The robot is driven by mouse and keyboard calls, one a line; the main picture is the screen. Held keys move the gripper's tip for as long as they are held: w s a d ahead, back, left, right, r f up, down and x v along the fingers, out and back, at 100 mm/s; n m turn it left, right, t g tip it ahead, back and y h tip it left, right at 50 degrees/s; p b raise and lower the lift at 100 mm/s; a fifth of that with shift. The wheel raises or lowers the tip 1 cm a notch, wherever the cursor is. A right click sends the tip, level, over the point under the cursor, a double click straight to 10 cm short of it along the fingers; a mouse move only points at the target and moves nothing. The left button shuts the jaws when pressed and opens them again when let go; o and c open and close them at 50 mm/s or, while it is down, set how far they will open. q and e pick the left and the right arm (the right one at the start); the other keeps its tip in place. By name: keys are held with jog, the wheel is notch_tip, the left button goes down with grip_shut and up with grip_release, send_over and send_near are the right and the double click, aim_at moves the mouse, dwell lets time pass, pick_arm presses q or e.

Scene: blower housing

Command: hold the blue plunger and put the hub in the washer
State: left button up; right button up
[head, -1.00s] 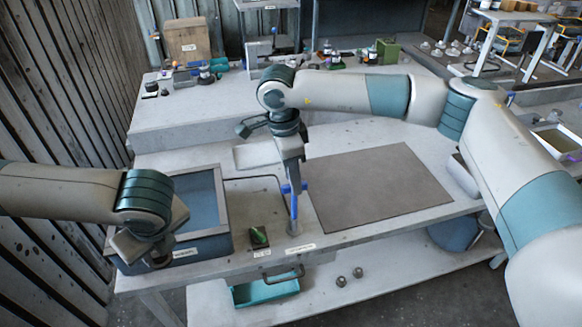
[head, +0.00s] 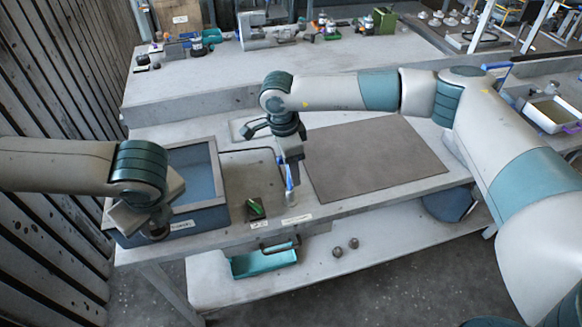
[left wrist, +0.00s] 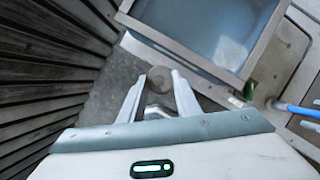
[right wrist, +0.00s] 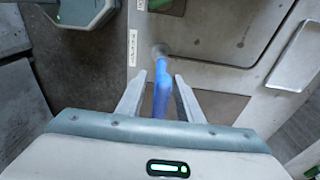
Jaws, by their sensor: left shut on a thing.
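My left gripper (left wrist: 159,76) is shut on the hub (left wrist: 159,79), a small round grey-brown part at its fingertips. In the head view the hub (head: 155,232) hangs at the washer's front-left corner, outside its opening. The washer (head: 213,165) is a grey-rimmed open tank with a blue-grey inside; it also shows in the left wrist view (left wrist: 190,55). The blue plunger (head: 289,177) stands on the bench right of the washer. My right gripper (right wrist: 160,76) is open, with the plunger (right wrist: 162,92) between its fingers and gaps on both sides. It partly hides the plunger in the head view.
A small green piece on a dark block (head: 255,208) sits between washer and plunger. A grey-brown mat (head: 375,160) lies right. A teal bin (head: 264,262) and two small round parts (head: 345,247) are on or over the lower shelf. A slatted wall (head: 45,240) stands left.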

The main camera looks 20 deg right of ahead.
grip_shut()
